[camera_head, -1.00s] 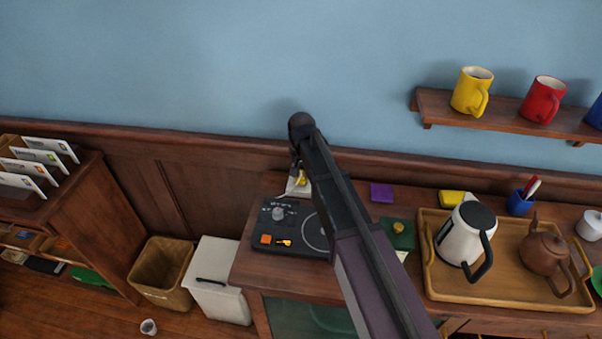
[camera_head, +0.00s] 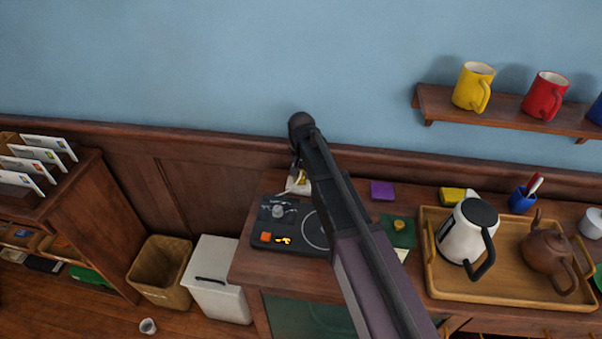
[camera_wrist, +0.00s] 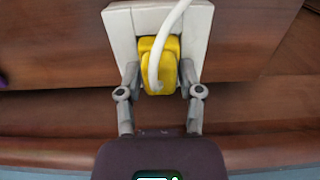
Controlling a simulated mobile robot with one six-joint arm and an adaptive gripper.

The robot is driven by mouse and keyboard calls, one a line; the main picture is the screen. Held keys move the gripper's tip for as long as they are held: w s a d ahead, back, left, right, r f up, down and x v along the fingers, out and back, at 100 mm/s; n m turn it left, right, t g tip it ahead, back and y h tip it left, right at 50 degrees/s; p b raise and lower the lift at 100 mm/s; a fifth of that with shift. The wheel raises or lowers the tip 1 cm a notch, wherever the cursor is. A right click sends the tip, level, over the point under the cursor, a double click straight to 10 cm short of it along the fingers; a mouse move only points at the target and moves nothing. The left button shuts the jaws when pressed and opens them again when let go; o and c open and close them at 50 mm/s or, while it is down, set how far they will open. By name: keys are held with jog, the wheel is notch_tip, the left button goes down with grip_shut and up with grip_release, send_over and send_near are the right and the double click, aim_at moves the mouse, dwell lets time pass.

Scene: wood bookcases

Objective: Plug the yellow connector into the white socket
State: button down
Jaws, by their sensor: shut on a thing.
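The yellow connector (camera_wrist: 158,72), with a white cable rising from it, is between the two fingers of my gripper (camera_wrist: 160,82) in the wrist view. My gripper is shut on it. The white socket (camera_wrist: 120,32) is a pale block directly behind the connector, at the top of the wrist view. The connector overlaps the socket's lower part and hides its opening, so I cannot tell whether it is seated. In the head view the socket (camera_head: 302,186) is a small pale shape at the back of the counter, partly covered by my arm.
A black hob unit (camera_head: 262,228) with a knob sits in front of the socket. A purple block (camera_head: 382,190) and a green box (camera_head: 390,232) lie to the right. A wooden tray (camera_head: 432,280) holds a kettle (camera_head: 462,240) and a teapot (camera_head: 540,248).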

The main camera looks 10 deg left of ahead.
jog(key=shift+c, duration=0.8)
grip_release()
jog(key=shift+r, duration=0.15)
notch_tip(320, 180, up, 7)
jog(key=p, duration=0.7)
jog(key=shift+f, duration=0.2)
jog(key=shift+s+r, duration=0.15)
jog(key=shift+r, duration=0.05)
jog(key=s+d, duration=0.2)
jog(key=s, duration=0.2)
jog(key=s+d+f+b, duration=0.1)
jog(key=s+d, duration=0.1)
jog(key=s, duration=0.3)
jog(key=s+d+f+b, duration=0.1)
jog(key=s+d, duration=0.1)
jog(key=s, duration=0.3)
jog(key=shift+s+d+f, duration=0.2)
jog(key=shift+s+d, duration=0.05)
jog(key=shift+s, duration=0.1)
